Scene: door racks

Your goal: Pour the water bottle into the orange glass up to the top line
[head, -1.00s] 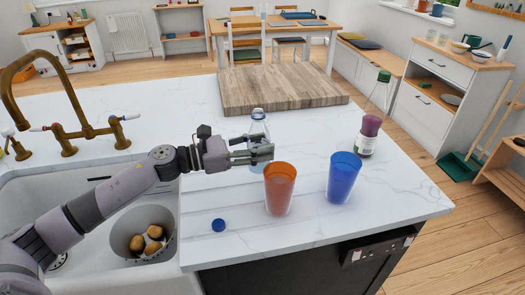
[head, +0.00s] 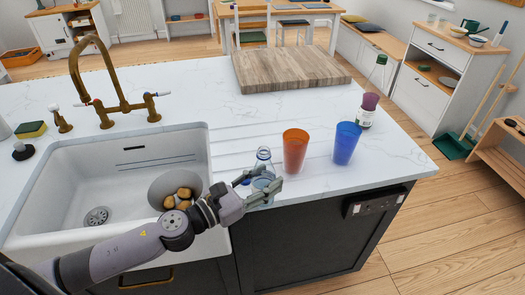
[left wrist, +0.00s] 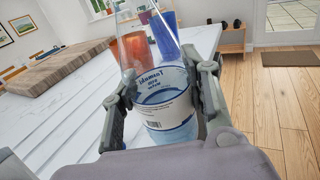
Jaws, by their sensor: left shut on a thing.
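My left gripper (head: 262,187) is shut around the clear water bottle (head: 263,163), which is nearly upright and has no cap on. In the left wrist view, my gripper (left wrist: 166,80) has a finger on each side of the bottle's white and blue label (left wrist: 160,112). The bottle is at the counter's front edge, left of and nearer than the orange glass (head: 295,152). The orange glass stands upright on the counter and also shows behind the bottle in the left wrist view (left wrist: 131,48). Water level and glass lines are too small to read. My right gripper is out of view.
A blue glass (head: 346,143) stands right of the orange one. A bottle with a purple label (head: 368,108) is behind it. A wooden board (head: 290,70) lies at the back. The sink (head: 60,190) is at left.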

